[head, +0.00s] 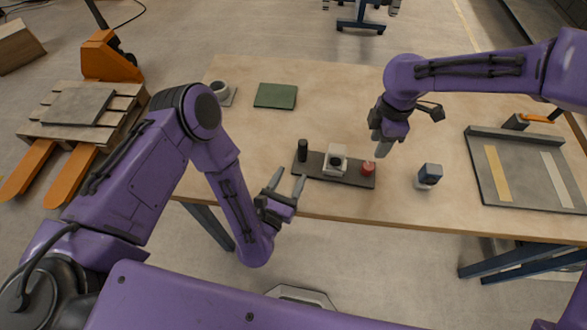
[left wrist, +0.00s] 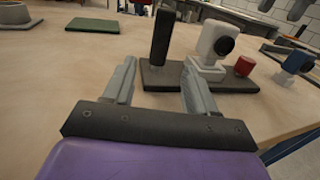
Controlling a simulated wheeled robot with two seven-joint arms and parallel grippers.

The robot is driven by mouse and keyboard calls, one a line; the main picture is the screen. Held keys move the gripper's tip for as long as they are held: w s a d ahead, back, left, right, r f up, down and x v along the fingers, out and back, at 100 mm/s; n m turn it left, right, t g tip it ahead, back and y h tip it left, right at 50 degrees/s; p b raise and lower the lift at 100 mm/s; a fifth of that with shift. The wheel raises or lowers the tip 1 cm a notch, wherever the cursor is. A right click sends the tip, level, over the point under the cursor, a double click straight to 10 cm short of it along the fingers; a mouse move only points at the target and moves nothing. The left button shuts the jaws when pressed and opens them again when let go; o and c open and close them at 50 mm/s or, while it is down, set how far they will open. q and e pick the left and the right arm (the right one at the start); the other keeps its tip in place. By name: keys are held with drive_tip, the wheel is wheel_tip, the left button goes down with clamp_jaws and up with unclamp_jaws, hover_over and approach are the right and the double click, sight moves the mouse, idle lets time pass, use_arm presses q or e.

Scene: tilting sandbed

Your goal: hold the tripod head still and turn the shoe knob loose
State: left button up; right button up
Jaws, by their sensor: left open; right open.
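The tripod head seems to be the dark flat base (head: 315,167) near the table's front edge, with a black upright handle (head: 303,150), a white block with a round black face (head: 335,161) and a red knob (head: 368,168). My left gripper (head: 289,174) is open and empty, just left of the base. In the left wrist view the handle (left wrist: 162,38) stands beyond and between its fingers, apart from them; the white block (left wrist: 212,42) and red knob (left wrist: 244,66) show farther right. My right gripper (head: 380,147) is open, its fingers just above and right of the red knob.
A small dark blue block on a pale foot (head: 430,174) stands right of the base. A grey tray (head: 525,180) with two strips lies at the far right. A green mat (head: 276,96) and a grey cup (head: 220,90) are at the back left. The table between is clear.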

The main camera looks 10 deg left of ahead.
sight(301, 157)
use_arm(q)
drive_tip(key=w, duration=0.3)
drive_tip(key=w+d, duration=0.1)
drive_tip(key=w, duration=0.5)
drive_tip(key=shift+d, duration=0.4)
clamp_jaws()
use_arm(e)
drive_tip(key=o, duration=0.4)
wheel_tip(301, 157, down, 10)
drive_tip(key=m, duration=3)
